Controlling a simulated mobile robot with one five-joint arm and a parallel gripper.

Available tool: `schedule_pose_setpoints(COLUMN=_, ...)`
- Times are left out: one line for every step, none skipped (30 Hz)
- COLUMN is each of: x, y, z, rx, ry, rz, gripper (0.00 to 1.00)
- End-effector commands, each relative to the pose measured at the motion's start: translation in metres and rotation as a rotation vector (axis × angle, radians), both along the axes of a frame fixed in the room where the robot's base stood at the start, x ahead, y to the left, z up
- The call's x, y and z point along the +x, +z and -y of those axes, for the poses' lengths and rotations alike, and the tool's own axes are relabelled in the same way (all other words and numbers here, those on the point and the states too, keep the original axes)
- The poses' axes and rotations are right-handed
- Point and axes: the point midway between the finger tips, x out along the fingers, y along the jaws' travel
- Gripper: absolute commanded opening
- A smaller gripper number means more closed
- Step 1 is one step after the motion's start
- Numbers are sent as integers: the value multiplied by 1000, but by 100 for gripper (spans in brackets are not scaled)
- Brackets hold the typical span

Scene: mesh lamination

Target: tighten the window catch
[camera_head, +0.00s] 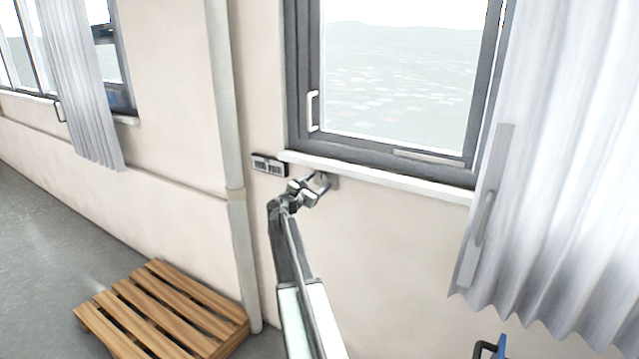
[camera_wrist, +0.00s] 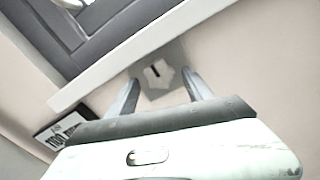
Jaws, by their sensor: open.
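The window catch (camera_wrist: 158,74) shows in the wrist view as a pale star-shaped knob with a dark slot, on a grey square plate on the wall just below the sill. In the head view its grey plate (camera_head: 332,181) shows beside my gripper, which hides most of the knob. My gripper (camera_head: 319,185) is open at the wall under the window. In the wrist view my gripper's two fingers (camera_wrist: 160,82) are apart, one to each side of the knob, with a gap on both sides. I cannot tell whether the fingertips reach past the knob's face.
The white sill (camera_head: 400,179) juts out just above the catch. A small lettered sign (camera_head: 269,165) is on the wall to the left, near a vertical pipe (camera_head: 226,110). A curtain (camera_head: 550,170) hangs at right. A wooden pallet (camera_head: 165,310) lies on the floor at lower left.

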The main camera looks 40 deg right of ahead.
Motion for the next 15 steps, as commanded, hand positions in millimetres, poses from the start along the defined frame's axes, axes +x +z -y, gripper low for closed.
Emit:
schedule_pose_setpoints(x=3, y=0, z=8, rx=0, ry=0, rz=0, gripper=60)
schedule_pose_setpoints(x=4, y=0, z=10, rx=0, ry=0, rz=0, gripper=60)
schedule_pose_setpoints(x=4, y=0, z=12, rx=0, ry=0, rz=1, gripper=60)
schedule_pose_setpoints(x=4, y=0, z=12, rx=0, ry=0, rz=1, gripper=60)
schedule_pose_setpoints(x=3, y=0, z=12, rx=0, ry=0, rz=1, gripper=60)
schedule_pose_setpoints(x=3, y=0, z=12, rx=0, ry=0, rz=1, gripper=60)
schedule_pose_setpoints(x=3, y=0, z=12, rx=0, ry=0, rz=1, gripper=60)
schedule_pose_setpoints(x=3, y=0, z=12, rx=0, ry=0, rz=1, gripper=60)
schedule_pose_setpoints(x=3, y=0, z=12, rx=0, ry=0, rz=1, gripper=60)
schedule_pose_setpoints(x=3, y=0, z=12, rx=0, ry=0, rz=1, gripper=54)
schedule_pose_setpoints(x=3, y=0, z=12, rx=0, ry=0, rz=1, gripper=46)
schedule_pose_setpoints(x=3, y=0, z=12, rx=0, ry=0, rz=1, gripper=35)
schedule_pose_setpoints(x=3, y=0, z=12, rx=0, ry=0, rz=1, gripper=27)
schedule_pose_setpoints(x=3, y=0, z=12, rx=0, ry=0, rz=1, gripper=18)
schedule_pose_setpoints(x=3, y=0, z=12, rx=1, ry=-1, rz=1, gripper=7)
